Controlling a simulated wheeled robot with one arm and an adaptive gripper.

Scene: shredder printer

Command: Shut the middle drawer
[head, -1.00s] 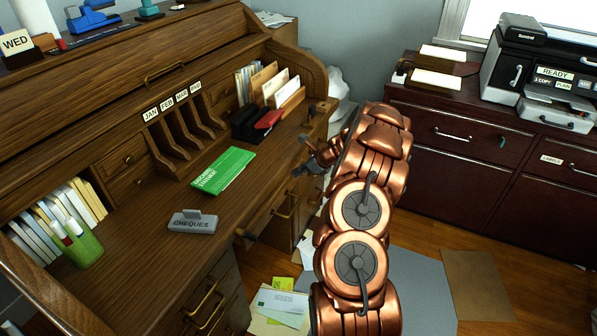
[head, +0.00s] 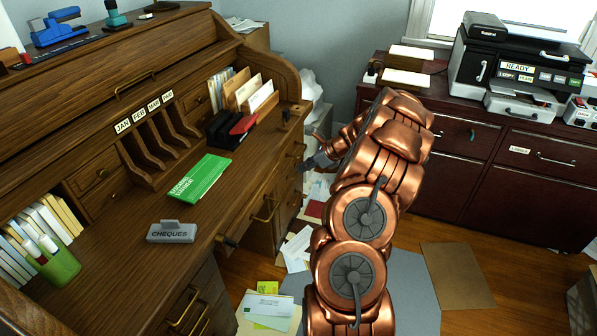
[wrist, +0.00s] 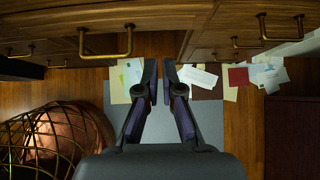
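The wooden roll-top desk (head: 150,205) fills the left of the head view. Drawer fronts with brass handles (head: 266,206) show below its top. More fronts with handles (head: 186,306) show at lower left. In the wrist view, drawer fronts with handles stand at upper left (wrist: 105,42) and upper right (wrist: 280,28). Which one is the middle drawer, and how far it stands out, I cannot tell. My gripper (head: 312,163) is beside the desk's right end, partly hidden by my copper arm. In the wrist view its dark fingertips (wrist: 160,72) are close together, with nothing between them.
A dark red cabinet (head: 450,185) with a printer (head: 515,70) stands at the right. Papers (head: 268,308) and a brown sheet (head: 457,275) lie on the floor. A wire basket (wrist: 45,140) shows in the wrist view. A green booklet (head: 195,178) lies on the desk.

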